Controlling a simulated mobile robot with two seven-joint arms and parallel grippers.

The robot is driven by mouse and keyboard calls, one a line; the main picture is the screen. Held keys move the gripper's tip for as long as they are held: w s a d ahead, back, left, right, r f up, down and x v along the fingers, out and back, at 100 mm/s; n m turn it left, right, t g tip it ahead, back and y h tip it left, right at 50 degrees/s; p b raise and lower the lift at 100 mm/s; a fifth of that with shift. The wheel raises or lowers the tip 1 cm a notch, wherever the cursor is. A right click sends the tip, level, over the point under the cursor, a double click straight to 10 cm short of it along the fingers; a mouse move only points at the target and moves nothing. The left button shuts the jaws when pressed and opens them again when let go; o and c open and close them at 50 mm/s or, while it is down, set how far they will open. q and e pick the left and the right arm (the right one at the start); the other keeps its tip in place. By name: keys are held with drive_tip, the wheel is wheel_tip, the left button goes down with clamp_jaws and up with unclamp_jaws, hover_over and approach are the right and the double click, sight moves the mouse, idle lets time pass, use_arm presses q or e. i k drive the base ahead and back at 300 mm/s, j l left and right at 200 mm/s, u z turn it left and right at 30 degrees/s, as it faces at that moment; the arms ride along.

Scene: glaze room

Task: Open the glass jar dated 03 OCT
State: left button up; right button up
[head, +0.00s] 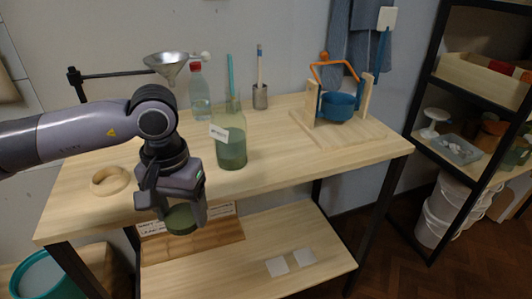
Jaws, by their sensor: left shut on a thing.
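A clear glass jar (231,150) with green contents stands upright on the wooden table. A small white label (219,132) is on its upper side, but its writing is too small to read. I cannot make out a lid on this jar. My left gripper (182,217) points down at the table's front edge, to the left of the jar and apart from it. It is shut on a round, dark green thing (181,221); the fingers partly hide it, and I cannot tell whether it is a lid or a small jar. My right gripper is not in view.
A wooden ring (110,181) lies on the table (285,150) at left. Behind stand a funnel (166,66), a red-capped bottle (199,92) and a metal cup (260,97). A blue pot (338,106) in a wooden frame stands at right. The table between jar and frame is clear.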

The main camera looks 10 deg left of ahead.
sight(228, 129)
drive_tip(key=j+z, duration=0.1)
drive_tip(key=z, duration=0.85)
drive_tip(key=k+j, duration=0.1)
drive_tip(key=j, duration=0.15)
drive_tip(key=k+j, duration=0.1)
drive_tip(key=j, duration=0.2)
